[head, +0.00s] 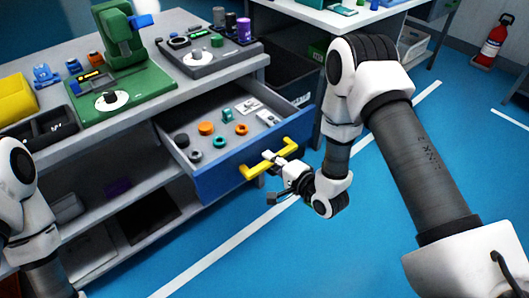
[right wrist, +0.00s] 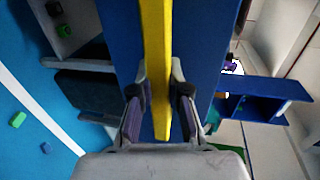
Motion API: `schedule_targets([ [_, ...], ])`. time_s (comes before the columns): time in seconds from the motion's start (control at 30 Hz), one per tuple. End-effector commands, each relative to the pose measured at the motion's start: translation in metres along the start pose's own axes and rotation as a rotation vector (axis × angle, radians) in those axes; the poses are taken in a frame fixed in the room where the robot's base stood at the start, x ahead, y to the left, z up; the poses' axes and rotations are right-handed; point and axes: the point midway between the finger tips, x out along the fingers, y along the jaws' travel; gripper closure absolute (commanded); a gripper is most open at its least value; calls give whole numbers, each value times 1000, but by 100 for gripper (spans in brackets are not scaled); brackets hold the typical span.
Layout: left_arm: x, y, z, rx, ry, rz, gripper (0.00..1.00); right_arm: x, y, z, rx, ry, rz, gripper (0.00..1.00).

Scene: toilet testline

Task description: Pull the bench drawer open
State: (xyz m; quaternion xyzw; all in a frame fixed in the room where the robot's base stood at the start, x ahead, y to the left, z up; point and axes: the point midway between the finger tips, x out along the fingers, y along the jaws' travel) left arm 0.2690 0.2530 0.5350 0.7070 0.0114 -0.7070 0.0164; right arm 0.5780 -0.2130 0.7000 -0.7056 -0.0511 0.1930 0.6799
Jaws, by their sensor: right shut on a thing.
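The bench drawer (head: 215,183) stands pulled out from under the grey bench top, and its blue front faces me. Small parts, among them orange and teal rings and grey discs, lie inside it. A yellow bar handle (head: 252,171) runs across the front.
The bench top (head: 195,83) carries a green press (head: 120,60), a grey fixture tray (head: 205,58) and a yellow bin (head: 15,98). A lower shelf (head: 105,195) is below. Blue floor with white lines is free in front. A red extinguisher (head: 489,45) stands far right.

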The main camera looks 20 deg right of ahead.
Motion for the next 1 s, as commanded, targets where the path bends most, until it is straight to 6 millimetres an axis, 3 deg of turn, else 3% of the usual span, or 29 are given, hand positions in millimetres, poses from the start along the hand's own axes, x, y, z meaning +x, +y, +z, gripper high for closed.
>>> schedule_targets([
  [0.5, -2, 0, 0, 0, 0, 0, 60, -10, 3, 0, 0, 0, 2, 100],
  [0.53, -2, 0, 0, 0, 0, 0, 60, -10, 3, 0, 0, 0, 2, 82],
  [0.6, -2, 0, 0, 0, 0, 0, 60, -10, 3, 0, 0, 0, 2, 59],
  [1.0, -2, 0, 0, 0, 0, 0, 60, -17, 3, -1, 0, 1, 2, 59],
])
